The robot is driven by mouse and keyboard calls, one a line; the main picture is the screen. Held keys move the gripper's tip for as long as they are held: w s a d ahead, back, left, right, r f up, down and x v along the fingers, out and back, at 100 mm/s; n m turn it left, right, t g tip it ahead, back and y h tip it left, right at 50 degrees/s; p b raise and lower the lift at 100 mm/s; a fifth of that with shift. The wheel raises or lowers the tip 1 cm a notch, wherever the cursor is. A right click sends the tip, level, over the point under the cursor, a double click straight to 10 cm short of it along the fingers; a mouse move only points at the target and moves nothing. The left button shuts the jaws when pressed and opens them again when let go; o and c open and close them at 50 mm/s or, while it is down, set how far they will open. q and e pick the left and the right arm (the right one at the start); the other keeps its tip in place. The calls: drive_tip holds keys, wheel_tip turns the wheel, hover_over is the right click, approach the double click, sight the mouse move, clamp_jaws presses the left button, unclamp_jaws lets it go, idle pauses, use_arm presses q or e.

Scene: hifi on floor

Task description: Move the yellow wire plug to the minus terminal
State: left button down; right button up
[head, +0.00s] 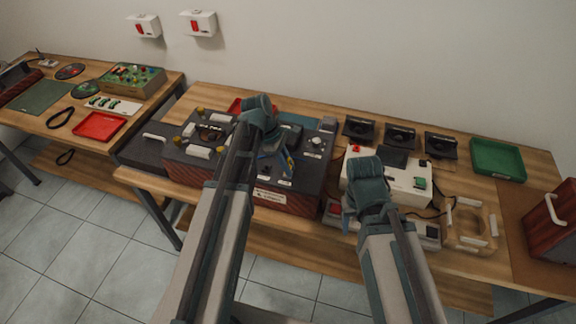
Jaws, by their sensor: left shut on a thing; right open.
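The dark-topped hi-fi box with a reddish front (300,206) stands on the wooden table, with knobs, white parts and small sockets on its top. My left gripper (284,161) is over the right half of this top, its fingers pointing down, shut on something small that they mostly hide. A bit of yellow shows by the fingertips, probably the yellow wire plug; a thin blue line is beside it. I cannot make out the minus terminal at this size. My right gripper (362,184) is open, in front of the white box to the right, apart from the dark box.
The white box (410,186) with red and green parts stands right of the dark box. Black speaker-like units (399,137) are behind it. A green tray (497,160) and a wooden frame (472,225) are further right. A second table (45,125) is at left.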

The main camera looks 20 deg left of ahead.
use_arm(q)
drive_tip(key=shift+r+p, duration=0.65)
use_arm(e)
drive_tip(key=shift+r, duration=0.65)
idle(0.4)
use_arm(q)
drive_tip(key=shift+r+p, duration=1.6)
drive_tip(key=shift+p, duration=0.05)
use_arm(e)
wheel_tip(320, 180, up, 3)
drive_tip(key=shift+r, duration=0.15)
